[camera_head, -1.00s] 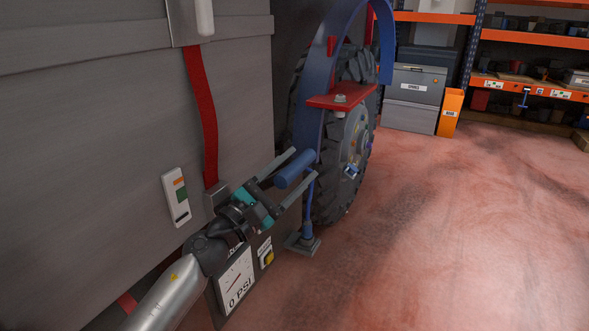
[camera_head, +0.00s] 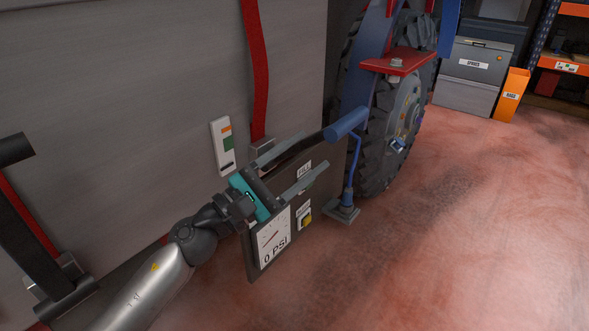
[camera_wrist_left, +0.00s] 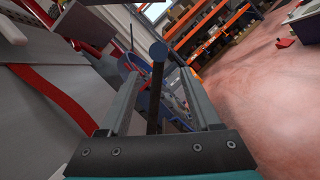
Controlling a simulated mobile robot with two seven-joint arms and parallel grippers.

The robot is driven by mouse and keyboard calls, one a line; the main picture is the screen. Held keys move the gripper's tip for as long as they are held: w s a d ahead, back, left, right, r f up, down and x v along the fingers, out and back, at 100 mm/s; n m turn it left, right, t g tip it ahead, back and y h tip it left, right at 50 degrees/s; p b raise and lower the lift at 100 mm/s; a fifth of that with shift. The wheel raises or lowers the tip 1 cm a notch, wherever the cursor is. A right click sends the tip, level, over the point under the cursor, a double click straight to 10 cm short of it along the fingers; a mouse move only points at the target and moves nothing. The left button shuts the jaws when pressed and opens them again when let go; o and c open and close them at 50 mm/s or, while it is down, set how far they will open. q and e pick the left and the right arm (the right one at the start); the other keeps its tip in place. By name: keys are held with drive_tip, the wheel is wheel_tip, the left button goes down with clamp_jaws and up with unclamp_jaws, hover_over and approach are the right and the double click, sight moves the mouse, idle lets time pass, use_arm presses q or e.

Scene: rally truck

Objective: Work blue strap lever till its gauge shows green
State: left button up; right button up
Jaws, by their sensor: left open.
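The blue strap lever is a black bar with a blue cylinder handle (camera_head: 346,125), standing out from a metal buckle on a red strap (camera_head: 256,75). My left gripper (camera_head: 314,150) is open and empty. In the left wrist view the lever's black bar (camera_wrist_left: 156,95) shows between the fingers, and the blue handle (camera_wrist_left: 158,51) lies just beyond the fingertips. I see no clear contact. My right gripper is out of view.
A 0 PSI dial panel (camera_head: 273,240) hangs below my gripper. A blue stand (camera_head: 349,190) and a large tire (camera_head: 380,175) are close on the right. Another lever with a black handle (camera_head: 14,150) is at the left. The reddish floor is open at right.

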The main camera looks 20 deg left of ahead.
use_arm(q)
drive_tip(key=shift+v, duration=0.9)
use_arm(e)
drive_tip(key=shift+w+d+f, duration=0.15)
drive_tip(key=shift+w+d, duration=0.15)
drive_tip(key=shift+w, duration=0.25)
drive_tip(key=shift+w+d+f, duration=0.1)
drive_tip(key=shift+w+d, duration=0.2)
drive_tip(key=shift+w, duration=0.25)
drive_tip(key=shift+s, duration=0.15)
